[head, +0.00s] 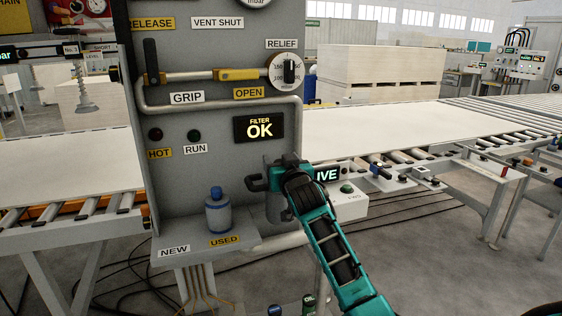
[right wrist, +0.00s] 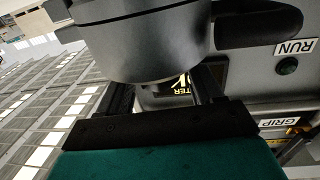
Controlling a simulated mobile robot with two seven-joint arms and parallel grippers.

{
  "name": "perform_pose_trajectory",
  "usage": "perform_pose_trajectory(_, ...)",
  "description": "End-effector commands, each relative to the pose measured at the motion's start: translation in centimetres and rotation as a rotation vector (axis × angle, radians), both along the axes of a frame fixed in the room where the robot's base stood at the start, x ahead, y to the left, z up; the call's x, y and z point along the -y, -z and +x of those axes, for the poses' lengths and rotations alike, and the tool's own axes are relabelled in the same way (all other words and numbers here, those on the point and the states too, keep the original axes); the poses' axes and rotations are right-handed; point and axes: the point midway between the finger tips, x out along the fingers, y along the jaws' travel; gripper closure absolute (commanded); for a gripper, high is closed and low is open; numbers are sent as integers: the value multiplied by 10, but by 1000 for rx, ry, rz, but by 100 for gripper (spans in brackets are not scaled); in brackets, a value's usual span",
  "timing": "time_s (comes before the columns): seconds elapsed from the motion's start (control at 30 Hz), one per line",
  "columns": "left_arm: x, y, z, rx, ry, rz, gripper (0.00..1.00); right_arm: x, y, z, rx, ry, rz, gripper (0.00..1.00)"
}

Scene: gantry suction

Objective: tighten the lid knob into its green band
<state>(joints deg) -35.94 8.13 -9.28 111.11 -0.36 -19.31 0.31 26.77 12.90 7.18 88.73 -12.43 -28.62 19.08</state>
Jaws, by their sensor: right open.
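My right gripper (head: 259,174) is open in front of the grey panel (head: 215,110), below the FILTER OK display (head: 259,128). A grey canister (head: 275,212) stands partly behind my right arm. In the right wrist view, a large grey round body (right wrist: 145,40) fills the upper middle, over and between the open fingers (right wrist: 163,82); I cannot tell whether they touch it. A dark rounded part (right wrist: 262,22) juts out beside it. I cannot make out the lid knob or a green band for certain. My left gripper is not in view.
A blue-grey bottle (head: 218,212) stands on the shelf behind the NEW and USED labels. The RELIEF dial (head: 289,70) and a pipe with a yellow valve handle (head: 236,74) are higher on the panel. A button box (head: 347,203) is right of the gripper.

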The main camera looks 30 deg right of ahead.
Motion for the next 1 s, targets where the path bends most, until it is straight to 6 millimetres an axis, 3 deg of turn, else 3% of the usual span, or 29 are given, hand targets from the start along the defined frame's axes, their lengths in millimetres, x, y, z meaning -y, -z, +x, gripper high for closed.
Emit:
perform_pose_trajectory(0.33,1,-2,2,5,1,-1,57,1,0,3,1,0,0,34)
perform_pose_trajectory(0.83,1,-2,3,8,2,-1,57,1,0,2,0,0,0,82)
perform_pose_trajectory(1.0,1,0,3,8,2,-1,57,0,1,3,2,12,3,84)
